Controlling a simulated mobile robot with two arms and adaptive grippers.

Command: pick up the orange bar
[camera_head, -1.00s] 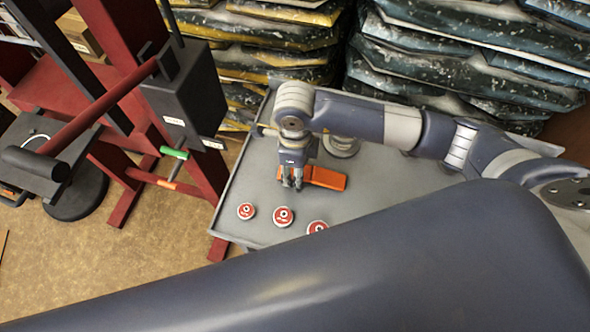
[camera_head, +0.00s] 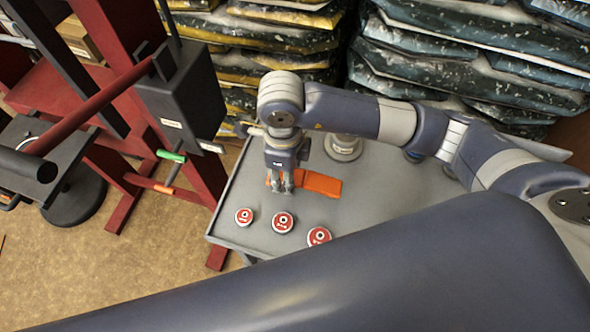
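The orange bar (camera_head: 321,185) is a flat block at the grey cart's top (camera_head: 352,207). My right gripper (camera_head: 281,187), on the arm coming in from the right, points down at the bar's left part. Its fingers cover some of the bar, and orange shows on both sides of them. The two fingers are close together. I cannot tell whether they grip the bar, or whether it is lifted. My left gripper is not in view.
Several red-and-white discs (camera_head: 283,222) sit in front of the bar. A silver round part (camera_head: 343,147) stands behind it. A red frame with a dark box (camera_head: 181,100) is left of the cart. Stacked bags (camera_head: 460,65) stand behind. My own dark body part fills the foreground.

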